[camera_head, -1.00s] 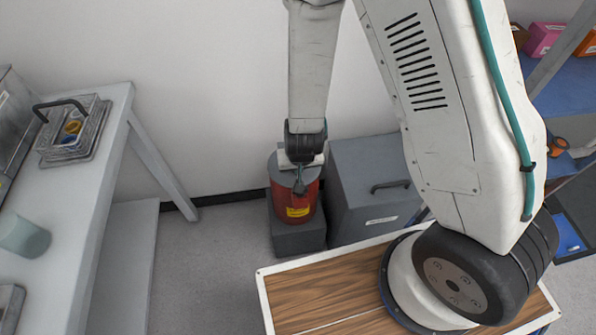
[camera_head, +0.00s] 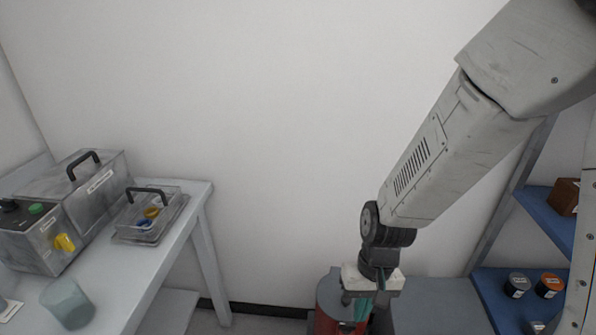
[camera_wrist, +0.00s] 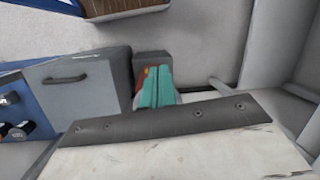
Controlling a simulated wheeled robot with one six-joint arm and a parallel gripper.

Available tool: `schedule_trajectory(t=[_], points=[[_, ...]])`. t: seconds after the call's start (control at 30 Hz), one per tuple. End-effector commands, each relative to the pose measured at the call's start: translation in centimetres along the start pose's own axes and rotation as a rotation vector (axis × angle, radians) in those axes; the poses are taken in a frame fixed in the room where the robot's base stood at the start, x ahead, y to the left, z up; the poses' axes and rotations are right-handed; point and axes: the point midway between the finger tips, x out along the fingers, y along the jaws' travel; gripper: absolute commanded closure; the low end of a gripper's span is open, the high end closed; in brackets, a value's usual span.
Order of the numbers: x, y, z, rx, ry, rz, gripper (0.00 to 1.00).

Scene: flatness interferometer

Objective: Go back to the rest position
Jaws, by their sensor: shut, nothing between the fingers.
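My gripper (camera_head: 361,310) hangs from my folded arm at the lower right of the head view, pointing down. Its teal fingers also show in the wrist view (camera_wrist: 157,88), side by side and shut with nothing between them. Behind and beside it in the head view is the red canister with a grey top (camera_head: 328,290), cut off by the bottom edge. In the wrist view the fingers cover most of the canister, and only a little red (camera_wrist: 139,82) shows.
A grey cabinet (camera_head: 440,305) stands right of the canister. At left, a white table (camera_head: 125,280) holds a metal instrument (camera_head: 90,195), a clear handled case (camera_head: 150,217) and a frosted cup (camera_head: 67,303). A blue shelf (camera_head: 500,318) with small jars is at right. The wall area between is clear.

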Motion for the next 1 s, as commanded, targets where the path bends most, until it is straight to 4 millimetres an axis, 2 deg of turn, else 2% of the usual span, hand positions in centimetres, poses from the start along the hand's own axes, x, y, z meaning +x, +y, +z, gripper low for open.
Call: schedule_trajectory(t=[0.03,0.2,0.5,0.7,0.83,1.0], points=[[-2.4,0.4,0.8,-0.010,-0.001,-0.004,1.00],[-8.8,2.2,4.3,-0.037,-0.023,0.016,1.00],[-17.9,6.4,11.3,-0.017,0.043,0.095,1.00],[-21.9,8.4,14.8,0.027,0.176,0.138,1.00],[-23.4,8.9,15.8,0.053,0.268,0.141,1.00],[-24.2,9.2,16.3,0.072,0.316,0.141,1.00]])
